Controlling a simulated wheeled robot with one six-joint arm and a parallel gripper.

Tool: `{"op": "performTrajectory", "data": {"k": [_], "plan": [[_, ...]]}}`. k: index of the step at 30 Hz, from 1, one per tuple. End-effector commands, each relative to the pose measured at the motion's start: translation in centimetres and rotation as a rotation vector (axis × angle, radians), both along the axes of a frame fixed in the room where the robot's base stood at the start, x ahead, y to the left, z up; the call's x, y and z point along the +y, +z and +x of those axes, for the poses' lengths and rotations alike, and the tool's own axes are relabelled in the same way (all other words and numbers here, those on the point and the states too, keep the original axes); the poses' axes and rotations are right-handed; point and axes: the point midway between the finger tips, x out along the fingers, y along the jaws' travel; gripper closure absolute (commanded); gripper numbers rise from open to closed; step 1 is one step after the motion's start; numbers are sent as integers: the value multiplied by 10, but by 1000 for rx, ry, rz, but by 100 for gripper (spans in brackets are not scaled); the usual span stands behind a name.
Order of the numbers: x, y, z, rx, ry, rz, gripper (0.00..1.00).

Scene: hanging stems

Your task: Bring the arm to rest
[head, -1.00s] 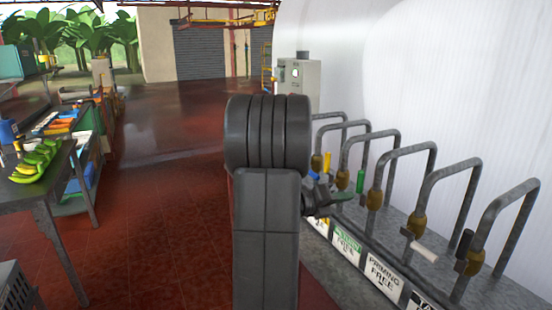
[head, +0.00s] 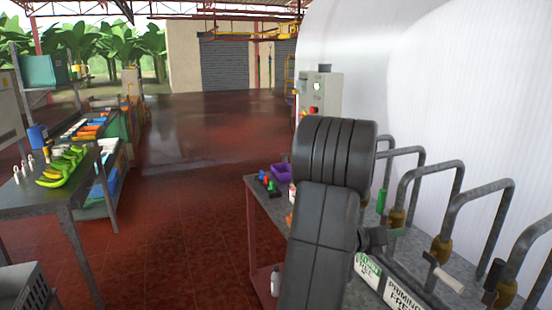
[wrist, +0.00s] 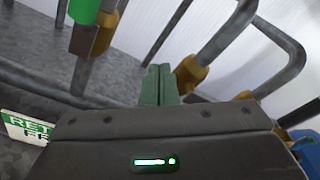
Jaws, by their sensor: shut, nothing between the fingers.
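My arm (head: 320,240) stands up in the middle of the head view and leans a little to the right. My gripper (head: 398,232) shows small at its right side, in front of the bent grey pipes (head: 455,215). In the wrist view its two greenish fingers (wrist: 157,84) are pressed together with nothing between them. They point toward the pipes and their brass-coloured fittings (wrist: 190,74). My arm hides part of the bench and pipe row behind it.
A green handle (head: 381,201) and a white handle (head: 445,278) sit on the pipes. A grey side table (head: 262,205) with small coloured items stands left of my arm. Green bananas (head: 63,166) lie on a table at far left. The red floor (head: 175,240) between is clear.

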Motion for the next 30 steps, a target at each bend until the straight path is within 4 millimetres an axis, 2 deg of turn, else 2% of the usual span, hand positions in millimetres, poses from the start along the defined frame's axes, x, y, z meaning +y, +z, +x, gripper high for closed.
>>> {"op": "performTrajectory", "data": {"k": [5,19,30], "plan": [[2,-6,-1,-56,1,24,100],[3,-5,-1,-65,1,28,100],[-9,14,4,121,0,-50,100]]}}
